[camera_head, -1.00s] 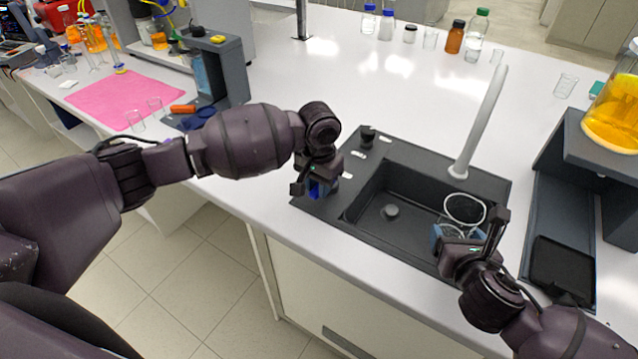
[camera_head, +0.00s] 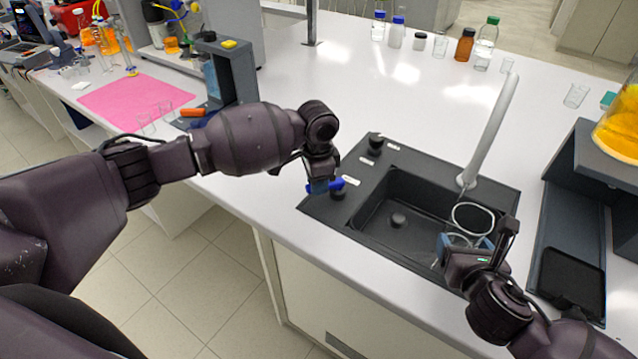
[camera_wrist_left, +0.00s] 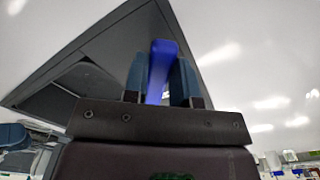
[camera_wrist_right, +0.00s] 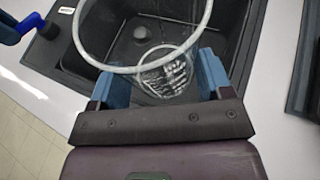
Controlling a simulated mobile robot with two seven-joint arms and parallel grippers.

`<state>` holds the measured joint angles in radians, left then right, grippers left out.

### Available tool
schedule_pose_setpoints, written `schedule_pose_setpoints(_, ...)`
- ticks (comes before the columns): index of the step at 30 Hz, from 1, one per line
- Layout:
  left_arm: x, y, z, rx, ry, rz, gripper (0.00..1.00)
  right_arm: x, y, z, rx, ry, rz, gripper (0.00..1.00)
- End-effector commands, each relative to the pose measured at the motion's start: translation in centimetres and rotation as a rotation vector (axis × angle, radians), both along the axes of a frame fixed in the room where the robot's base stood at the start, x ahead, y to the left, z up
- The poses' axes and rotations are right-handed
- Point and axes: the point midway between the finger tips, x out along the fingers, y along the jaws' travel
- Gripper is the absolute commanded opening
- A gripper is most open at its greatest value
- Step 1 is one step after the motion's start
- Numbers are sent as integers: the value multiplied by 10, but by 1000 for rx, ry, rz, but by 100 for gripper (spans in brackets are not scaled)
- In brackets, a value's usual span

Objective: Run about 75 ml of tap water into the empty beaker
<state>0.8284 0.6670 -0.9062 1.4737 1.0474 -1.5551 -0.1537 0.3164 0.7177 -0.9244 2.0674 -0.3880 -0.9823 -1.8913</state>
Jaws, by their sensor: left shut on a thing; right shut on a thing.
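The glass beaker (camera_head: 472,206) is in my right gripper (camera_head: 466,246), over the front right of the sink basin. The right wrist view shows its wide rim (camera_wrist_right: 143,69) between the fingers, with a bright rippled patch at the bottom; whether that is water I cannot tell. The grey tap (camera_head: 488,130) rises behind the beaker; I cannot make out a stream. My left gripper (camera_head: 318,187) is shut on a blue lever (camera_head: 335,183) beside a black knob at the sink's left edge. The lever lies between both fingers in the left wrist view (camera_wrist_left: 161,62).
The black sink basin (camera_head: 385,240) has a round drain. A second black knob (camera_head: 375,140) stands at the sink's back left. A tray with a dark pad (camera_head: 570,278) lies to the right. Bottles stand at the back; the counter between is clear.

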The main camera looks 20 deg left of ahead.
Motion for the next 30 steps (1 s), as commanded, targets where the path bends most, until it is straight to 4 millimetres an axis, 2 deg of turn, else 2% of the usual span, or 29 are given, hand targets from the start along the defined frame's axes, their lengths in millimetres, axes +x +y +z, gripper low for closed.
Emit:
schedule_pose_setpoints(9,4,2,1,-1,-2,-77,0,0,0,0,0,-1,0,48)
schedule_pose_setpoints(21,4,2,1,-1,-2,-83,0,0,0,0,0,-1,0,48)
schedule_pose_setpoints(22,4,2,1,-1,-2,-83,28,0,0,0,0,-1,0,48)
schedule_pose_setpoints(26,4,2,1,0,-1,-83,48,0,0,0,0,-1,0,48)
schedule_pose_setpoints(27,4,2,1,0,-1,-83,51,0,0,0,0,-1,0,48)
schedule_pose_setpoints(30,4,2,0,0,-1,-83,51,0,0,0,0,-1,0,48)
